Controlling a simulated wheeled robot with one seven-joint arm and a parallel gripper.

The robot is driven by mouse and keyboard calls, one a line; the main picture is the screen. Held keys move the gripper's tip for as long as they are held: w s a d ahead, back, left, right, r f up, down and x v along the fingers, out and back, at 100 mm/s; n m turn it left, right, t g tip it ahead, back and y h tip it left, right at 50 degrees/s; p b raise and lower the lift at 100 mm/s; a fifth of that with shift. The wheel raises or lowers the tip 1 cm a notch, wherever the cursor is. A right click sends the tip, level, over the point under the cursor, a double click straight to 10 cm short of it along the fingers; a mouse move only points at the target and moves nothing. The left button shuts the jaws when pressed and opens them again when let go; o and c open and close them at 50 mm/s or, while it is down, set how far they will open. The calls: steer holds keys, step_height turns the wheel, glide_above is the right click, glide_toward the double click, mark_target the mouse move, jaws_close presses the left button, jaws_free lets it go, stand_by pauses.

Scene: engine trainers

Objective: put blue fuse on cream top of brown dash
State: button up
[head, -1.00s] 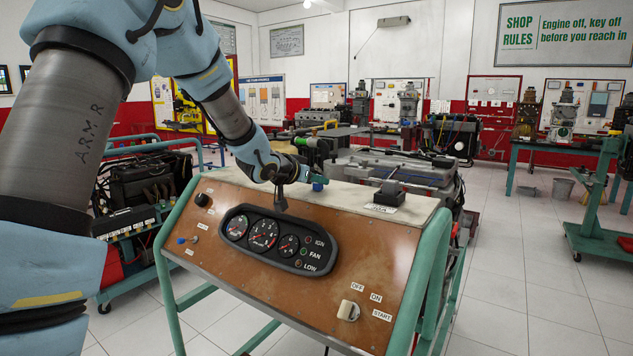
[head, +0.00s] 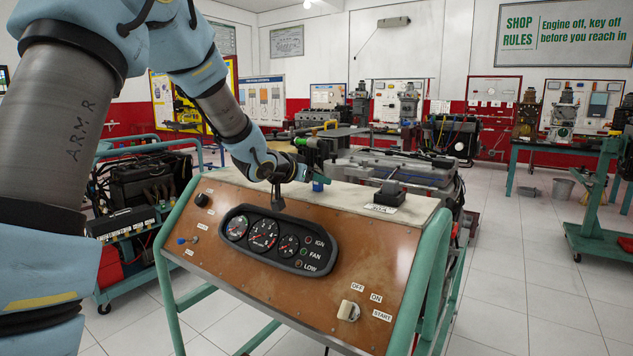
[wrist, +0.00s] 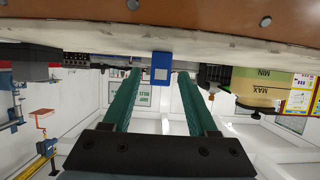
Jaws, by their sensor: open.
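The blue fuse (head: 318,186) stands on the cream top (head: 345,195) of the brown dash (head: 340,245), near its back left part. My gripper (head: 316,165) is just above and behind the fuse, with its green fingers open. In the wrist view, which is upside down, the fuse (wrist: 162,67) shows between the two fingertips (wrist: 159,74), with a gap on each side. It appears upright with its base against the cream top (wrist: 165,40). Any contact with the fingers is not visible.
A black block (head: 388,193) with a label sits on the cream top to the right. The dash has a green tube frame (head: 428,275). An engine trainer (head: 385,168) stands close behind, another (head: 145,190) at left.

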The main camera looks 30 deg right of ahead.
steer(key=v, duration=1.1)
steer(key=a+f+n+y, duration=0.4)
steer(key=a+f+y, duration=0.15)
steer(key=a, duration=0.65)
steer(key=a+f+n+y, duration=0.35)
steer(key=a+f, duration=0.25)
steer(key=a, duration=0.6)
steer(key=s+a+f+n+g+y, duration=0.1)
steer(key=s+a+f+g, duration=0.1)
steer(key=s+a, duration=0.3)
steer(key=s+a+f+n+g+y, duration=0.1)
steer(key=s+a+f, duration=0.3)
steer(key=s, duration=0.5)
steer(key=shift+a+n+g+y, duration=0.3)
steer(key=shift+a+n+g, duration=0.45)
steer(key=shift+a+g, duration=0.15)
steer(key=shift+s+f, duration=0.1)
steer(key=shift+f, duration=0.05)
